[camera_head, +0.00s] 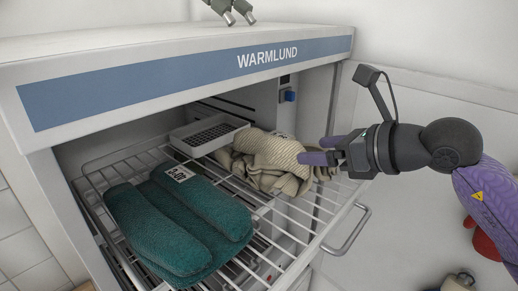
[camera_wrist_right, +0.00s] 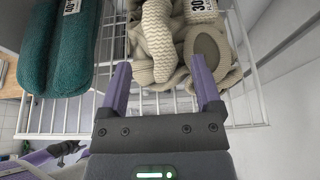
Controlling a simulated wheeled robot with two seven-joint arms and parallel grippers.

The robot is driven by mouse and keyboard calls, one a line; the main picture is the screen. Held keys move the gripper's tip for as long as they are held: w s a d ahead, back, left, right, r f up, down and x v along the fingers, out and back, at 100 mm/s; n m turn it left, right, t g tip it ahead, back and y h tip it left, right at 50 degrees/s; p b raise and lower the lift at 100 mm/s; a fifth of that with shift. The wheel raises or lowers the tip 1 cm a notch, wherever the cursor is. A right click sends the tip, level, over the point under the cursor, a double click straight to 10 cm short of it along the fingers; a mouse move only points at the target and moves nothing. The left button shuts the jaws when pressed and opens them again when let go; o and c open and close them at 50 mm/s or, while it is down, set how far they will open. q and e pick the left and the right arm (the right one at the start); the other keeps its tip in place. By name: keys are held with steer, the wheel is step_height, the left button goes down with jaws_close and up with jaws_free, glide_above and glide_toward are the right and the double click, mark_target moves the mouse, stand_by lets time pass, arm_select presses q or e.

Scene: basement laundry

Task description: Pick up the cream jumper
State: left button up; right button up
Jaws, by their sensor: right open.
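The cream jumper (camera_head: 262,158) is a crumpled, ribbed knit lying on the right part of the pulled-out wire rack (camera_head: 276,238). In the right wrist view the jumper (camera_wrist_right: 160,42) lies just beyond the fingertips, with a white label at its top. My right gripper (camera_head: 322,150) comes in from the right, its purple fingers at the jumper's right side. In the right wrist view its two fingers (camera_wrist_right: 162,85) stand wide apart with nothing held between them; I cannot tell whether they touch the knit.
A folded teal garment (camera_head: 178,220) with a white label lies on the rack left of the jumper. A grey slotted tray (camera_head: 208,134) sits behind. The WARMLUND cabinet top (camera_head: 200,60) overhangs the rack. A metal handle (camera_head: 352,232) is at the rack's front right.

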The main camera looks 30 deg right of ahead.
mark_target(286, 151)
steer(key=shift+w+a+f+p, duration=0.25)
steer(key=shift+w+p, duration=0.15)
steer(key=shift+w, duration=0.2)
steer(key=shift+w+a+f, duration=0.1)
steer(key=shift+w, duration=0.15)
steer(key=p+x, duration=0.4)
steer(key=shift+w+a, duration=0.1)
steer(key=shift+a, duration=0.05)
steer(key=shift+w+a+f, duration=0.2)
steer(key=shift+w+f, duration=0.05)
steer(key=shift+w, duration=0.15)
arm_select(q)
steer(key=r, duration=0.5)
steer(key=shift+s+d+r, duration=0.1)
steer(key=shift+s+r, duration=0.1)
steer(key=shift+s, duration=0.1)
arm_select(e)
jaws_close()
